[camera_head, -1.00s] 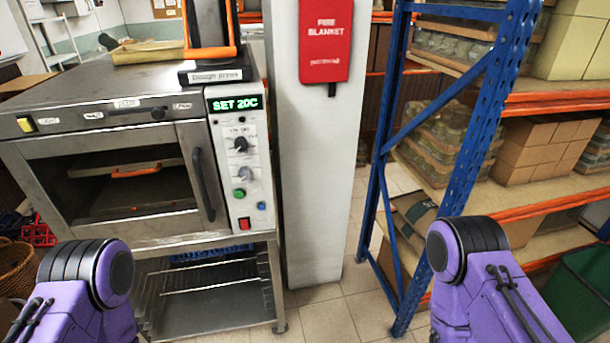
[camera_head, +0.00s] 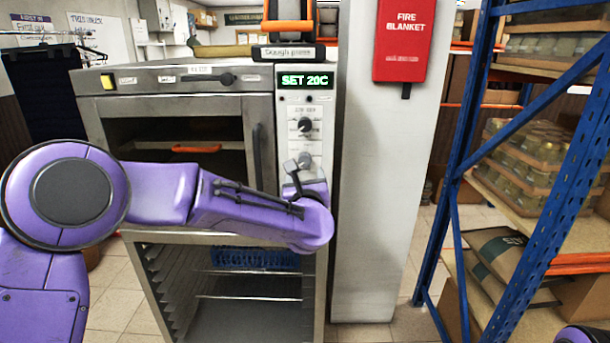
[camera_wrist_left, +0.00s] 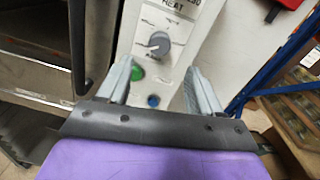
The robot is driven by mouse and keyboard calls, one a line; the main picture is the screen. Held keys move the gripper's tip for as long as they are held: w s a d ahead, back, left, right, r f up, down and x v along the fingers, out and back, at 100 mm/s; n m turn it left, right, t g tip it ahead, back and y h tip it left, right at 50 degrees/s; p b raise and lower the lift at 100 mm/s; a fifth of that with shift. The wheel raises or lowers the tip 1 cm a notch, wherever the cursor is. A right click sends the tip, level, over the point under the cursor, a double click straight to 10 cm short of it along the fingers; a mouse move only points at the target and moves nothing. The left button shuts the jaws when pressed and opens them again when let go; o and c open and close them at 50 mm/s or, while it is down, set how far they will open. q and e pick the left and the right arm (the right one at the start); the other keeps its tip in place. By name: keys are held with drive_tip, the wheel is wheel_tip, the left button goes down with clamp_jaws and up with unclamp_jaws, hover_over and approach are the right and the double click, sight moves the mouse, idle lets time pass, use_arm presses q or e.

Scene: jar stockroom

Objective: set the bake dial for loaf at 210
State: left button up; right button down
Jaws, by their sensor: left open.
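The oven's control panel (camera_head: 318,112) has a lit green display (camera_head: 305,82) reading SET 20C. Below it are a dark upper dial (camera_head: 305,125) and a grey lower dial (camera_head: 304,159). Their small labels are hard to read in the head view. My left gripper (camera_head: 300,175) is in front of the panel, by the lower dial, and partly hidden by my forearm. In the left wrist view, the open gripper (camera_wrist_left: 160,72) has a finger on either side, with a grey dial (camera_wrist_left: 160,43) ahead between them, apparently not gripped. My right gripper is out of view.
A green button (camera_wrist_left: 137,73) and a blue button (camera_wrist_left: 153,101) sit below the dial. The oven door handle (camera_head: 257,155) is left of the panel. A white pillar (camera_head: 385,180) with a fire blanket (camera_head: 405,40) and blue shelving (camera_head: 560,180) stand to the right.

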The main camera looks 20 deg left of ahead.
sight(305, 163)
use_arm(q)
drive_tip(key=p+x, duration=0.3)
drive_tip(key=x, duration=0.6)
drive_tip(key=shift+d+f, duration=0.1)
drive_tip(key=shift+w+f+p, duration=0.2)
drive_tip(key=shift+w+p, duration=0.1)
drive_tip(key=shift+w, duration=0.1)
drive_tip(key=c, duration=1.1)
